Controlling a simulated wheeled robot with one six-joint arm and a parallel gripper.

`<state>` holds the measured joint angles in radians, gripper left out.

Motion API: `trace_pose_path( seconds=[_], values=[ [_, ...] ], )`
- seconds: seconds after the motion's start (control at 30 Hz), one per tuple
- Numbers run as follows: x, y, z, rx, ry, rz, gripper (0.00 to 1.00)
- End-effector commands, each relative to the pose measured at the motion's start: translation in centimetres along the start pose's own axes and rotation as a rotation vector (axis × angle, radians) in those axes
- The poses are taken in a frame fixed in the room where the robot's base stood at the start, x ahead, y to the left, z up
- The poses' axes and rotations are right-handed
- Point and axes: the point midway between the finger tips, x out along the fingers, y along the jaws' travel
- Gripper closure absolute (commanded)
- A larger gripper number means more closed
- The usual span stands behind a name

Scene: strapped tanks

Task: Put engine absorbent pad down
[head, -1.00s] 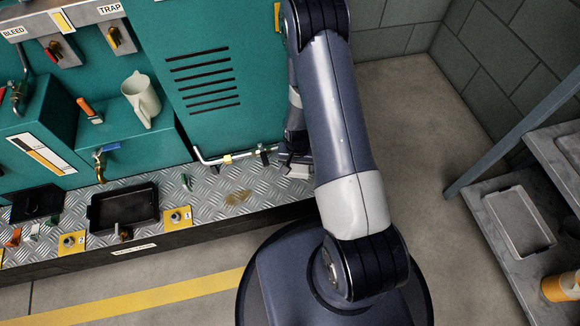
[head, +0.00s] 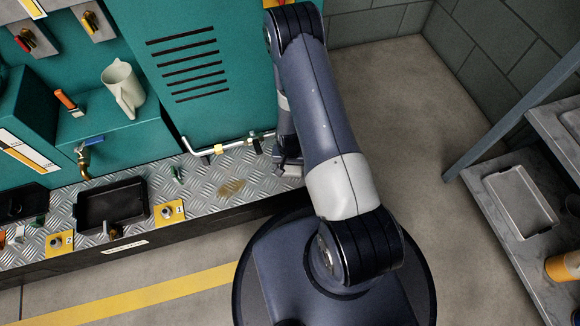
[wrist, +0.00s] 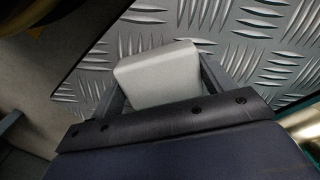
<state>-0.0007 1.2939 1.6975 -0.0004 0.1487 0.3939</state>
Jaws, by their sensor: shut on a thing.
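The absorbent pad (wrist: 158,76) is a pale, rounded block between the fingers of my gripper (wrist: 165,85) in the wrist view. My gripper is shut on it. Behind the pad is the diamond-plate ledge (wrist: 260,45), with its edge running diagonally to the left. In the head view my gripper (head: 288,168) is low at the right end of the ledge (head: 200,178), beside the bent pipe. The pad is mostly hidden there by my arm. I cannot tell whether the pad touches the plate.
A brown stain (head: 232,188) marks the plate left of my gripper. The bent pipe (head: 228,147) with a valve is close behind. A shelf with a grey tray (head: 521,201) stands right.

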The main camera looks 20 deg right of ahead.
Motion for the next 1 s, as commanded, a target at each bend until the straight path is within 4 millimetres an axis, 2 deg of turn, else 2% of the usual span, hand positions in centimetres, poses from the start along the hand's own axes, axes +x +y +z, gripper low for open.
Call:
trace_pose_path(
  seconds=[0.23,0.27,0.53,0.87,1.0],
  values=[
    [0.3,0.0,0.0,0.0,0.0,0.0,0.42],
    [0.3,0.0,0.0,0.0,0.0,0.0,0.23],
    [0.2,0.0,0.0,0.0,0.0,0.0,0.02],
    [-0.4,0.0,0.0,0.0,0.0,0.0,0.02],
    [-2.9,0.0,-0.1,0.0,0.001,-0.001,0.02]
  ],
)
